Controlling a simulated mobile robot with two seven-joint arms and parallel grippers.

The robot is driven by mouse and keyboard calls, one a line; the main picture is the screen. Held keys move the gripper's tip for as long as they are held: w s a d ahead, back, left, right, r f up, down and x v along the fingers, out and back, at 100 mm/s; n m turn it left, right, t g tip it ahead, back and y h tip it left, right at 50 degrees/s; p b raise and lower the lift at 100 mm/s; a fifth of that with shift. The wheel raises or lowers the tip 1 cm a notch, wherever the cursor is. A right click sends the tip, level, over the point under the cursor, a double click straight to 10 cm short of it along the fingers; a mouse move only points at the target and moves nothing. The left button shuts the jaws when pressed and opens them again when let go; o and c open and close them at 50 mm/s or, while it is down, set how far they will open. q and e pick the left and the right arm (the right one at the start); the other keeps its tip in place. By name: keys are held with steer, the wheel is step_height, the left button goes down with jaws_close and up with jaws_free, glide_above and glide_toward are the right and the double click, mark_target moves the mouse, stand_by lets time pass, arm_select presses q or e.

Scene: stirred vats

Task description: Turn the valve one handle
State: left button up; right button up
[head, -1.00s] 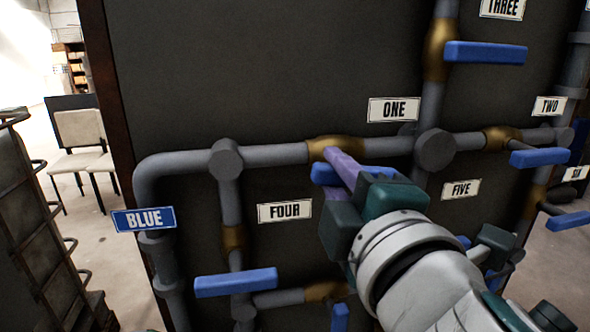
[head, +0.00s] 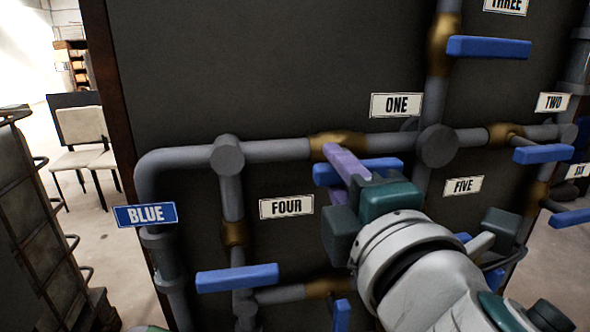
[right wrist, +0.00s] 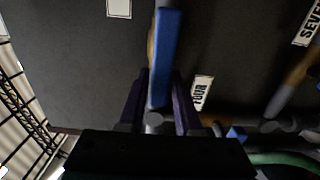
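The valve one handle (head: 387,169) is a blue bar lying level on the brass valve (head: 338,145) below and left of the ONE label (head: 396,105). My right gripper (head: 338,160) reaches it from the lower right, its purple fingers at the bar's left part and hiding some of it. In the right wrist view the blue handle (right wrist: 164,55) runs between the two fingers (right wrist: 160,90). The fingers stand apart on either side of it, and I see no clear grip on it. My left gripper's fingers do not show.
Other blue handles stick out nearby: one by the FOUR label (head: 237,278), one under THREE (head: 489,47) and one under TWO (head: 543,153). Grey pipes (head: 270,150) run along the dark panel (head: 270,60). A rack (head: 30,220) stands at the left edge.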

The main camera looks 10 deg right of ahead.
steer(key=o, duration=0.3)
steer(key=s+b, duration=0.1)
steer(key=s, duration=0.4)
steer(key=s+b, duration=0.1)
steer(key=s, duration=0.4)
steer(key=shift+d, duration=0.2)
